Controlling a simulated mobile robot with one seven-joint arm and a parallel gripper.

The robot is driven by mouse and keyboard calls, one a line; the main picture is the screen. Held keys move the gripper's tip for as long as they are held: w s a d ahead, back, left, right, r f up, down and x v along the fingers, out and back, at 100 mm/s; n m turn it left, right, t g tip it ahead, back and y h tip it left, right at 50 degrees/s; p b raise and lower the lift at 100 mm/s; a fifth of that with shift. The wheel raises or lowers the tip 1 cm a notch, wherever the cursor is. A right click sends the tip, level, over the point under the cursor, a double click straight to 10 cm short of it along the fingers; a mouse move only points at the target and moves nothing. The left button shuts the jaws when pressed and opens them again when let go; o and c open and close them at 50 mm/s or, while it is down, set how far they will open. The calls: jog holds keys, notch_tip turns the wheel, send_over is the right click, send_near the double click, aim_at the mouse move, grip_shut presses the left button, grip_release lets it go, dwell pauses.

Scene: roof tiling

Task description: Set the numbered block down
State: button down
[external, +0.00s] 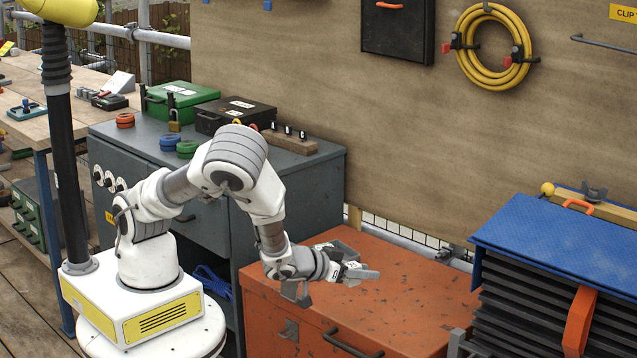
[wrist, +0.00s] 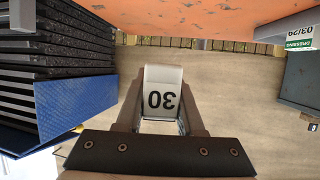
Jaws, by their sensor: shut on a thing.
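The numbered block (wrist: 161,102) is white with a black "30", which appears upside down in the wrist view. It sits between the two fingers of my gripper (wrist: 163,92), which are shut on it. In the external view my gripper (external: 358,272) is over the orange chest (external: 410,297), pointing right. The block is small and partly hidden there by the fingers. I cannot tell the exact gap between the block and the chest top.
The scuffed orange chest top is mostly bare. A blue-topped stack of dark sheets (external: 560,245) stands at the right. A grey cabinet (external: 315,190) at the left holds a green case (external: 180,100), a black case (external: 235,113) and a wooden strip (external: 290,143). A board wall stands behind.

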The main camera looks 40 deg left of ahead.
jog(key=w+a+r+n+y+p, duration=0.1)
jog(key=w+a+r+p, duration=0.65)
jog(key=a, duration=0.55)
jog(key=w+a+r+n+y+p, duration=0.15)
jog(key=w+a+r+p, duration=0.35)
jog(key=a+r+p, duration=0.55)
jog(key=w+d+f+b, duration=0.1)
jog(key=d+f+b, duration=0.3)
jog(key=d, duration=0.5)
jog(key=d+f+b, duration=0.3)
jog(key=d+b, duration=0.4)
jog(key=d, duration=0.2)
jog(key=s+d+f+b, duration=0.4)
jog(key=s+d+f, duration=0.15)
jog(key=d, duration=0.35)
jog(key=s+d+f+b, duration=0.3)
jog(key=s+d+f, duration=0.2)
jog(key=s+d, duration=0.25)
jog(key=b, duration=0.4)
send_over(413, 314)
notch_tip(413, 314, down, 6)
jog(key=shift+f, duration=0.2)
jog(key=shift+w+f+b, duration=0.1)
jog(key=shift+f+b, duration=0.45)
jog(key=shift+f, duration=1.35)
